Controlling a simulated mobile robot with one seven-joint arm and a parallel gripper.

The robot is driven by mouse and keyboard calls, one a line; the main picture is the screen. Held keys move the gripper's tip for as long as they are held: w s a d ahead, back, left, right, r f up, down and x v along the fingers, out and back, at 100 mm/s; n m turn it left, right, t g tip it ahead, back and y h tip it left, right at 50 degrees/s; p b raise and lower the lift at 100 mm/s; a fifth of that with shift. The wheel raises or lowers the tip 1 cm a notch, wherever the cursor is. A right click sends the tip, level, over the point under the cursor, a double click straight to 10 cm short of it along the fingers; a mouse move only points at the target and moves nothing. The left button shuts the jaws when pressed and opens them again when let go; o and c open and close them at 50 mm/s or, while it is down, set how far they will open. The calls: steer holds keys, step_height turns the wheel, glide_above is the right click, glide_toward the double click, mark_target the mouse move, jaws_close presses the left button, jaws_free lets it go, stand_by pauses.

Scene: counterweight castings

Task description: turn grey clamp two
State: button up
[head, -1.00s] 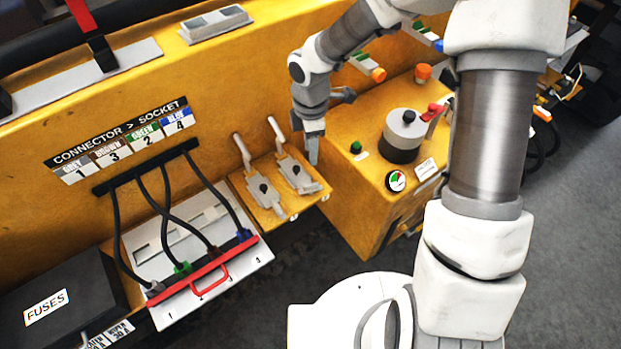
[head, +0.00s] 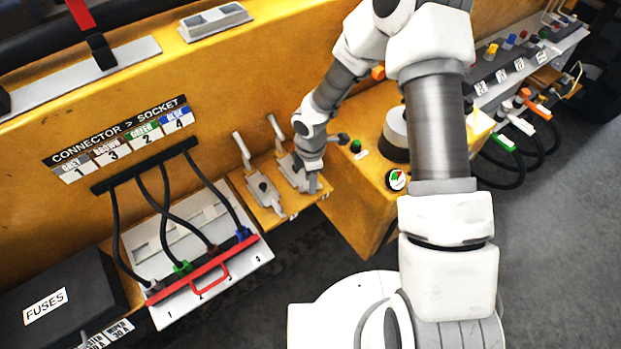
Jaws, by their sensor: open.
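Two grey toggle clamps stand side by side on a small yellow shelf (head: 256,205). The left clamp (head: 262,189) and the right clamp (head: 291,172) both have their pale handles raised toward the back wall. Any numbers on them are too small to read, so I cannot tell by label which is clamp two. My gripper (head: 313,184) is open, pointing down at the front right of the right clamp and hiding part of it. I cannot tell whether it touches the clamp.
Left of the shelf is a socket panel (head: 240,263) with black cables and a red bar (head: 176,287). A yellow cabinet (head: 360,205) with a gauge (head: 396,180) and green button (head: 355,146) stands to the right. A black fuse box (head: 75,285) lies at lower left.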

jaws_close()
steer(key=shift+f+m+b, duration=0.1)
steer(key=shift+m+b, duration=1)
steer(key=shift+m, duration=0.1)
steer(key=m+b, duration=0.3)
steer(key=m, duration=0.1)
steer(key=shift+m, duration=0.3)
steer(key=m+b, duration=0.3)
steer(key=m, duration=0.2)
steer(key=shift+b, duration=0.3)
steer(key=shift+m, duration=0.3)
